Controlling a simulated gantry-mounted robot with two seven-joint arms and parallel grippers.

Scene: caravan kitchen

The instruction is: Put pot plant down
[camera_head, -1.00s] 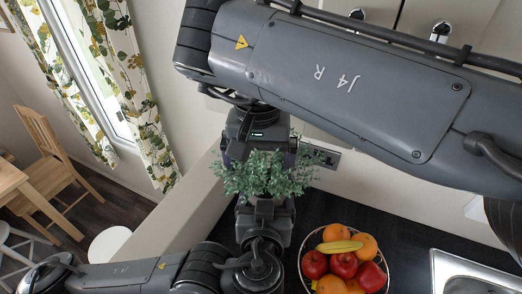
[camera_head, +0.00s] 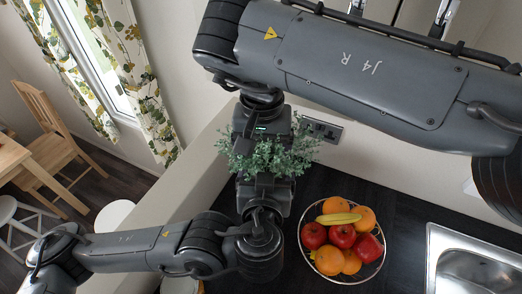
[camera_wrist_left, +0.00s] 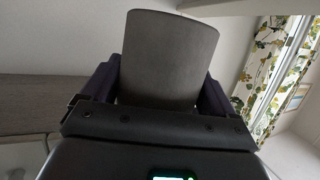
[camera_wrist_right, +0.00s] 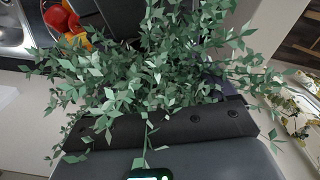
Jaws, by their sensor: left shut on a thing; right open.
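The pot plant's green foliage (camera_head: 258,158) shows at the middle of the head view. Its grey pot (camera_wrist_left: 170,45) sits between the purple fingers of my left gripper (camera_wrist_left: 160,88) in the left wrist view. The left gripper is shut on the pot and holds it from the lower side in the head view. My right gripper (camera_head: 262,132) is open, close above the plant in the head view. The leaves (camera_wrist_right: 140,75) fill the middle of the right wrist view and overlap its palm edge. They hide most of its fingers. The pot's base is hidden.
A wire fruit bowl (camera_head: 376,262) with apples, oranges and a banana stands on the black worktop (camera_head: 400,215), right of the plant. A metal sink (camera_head: 436,262) is at the right. A pale ledge (camera_head: 185,190) runs at the left. A socket plate (camera_head: 321,129) is on the wall behind.

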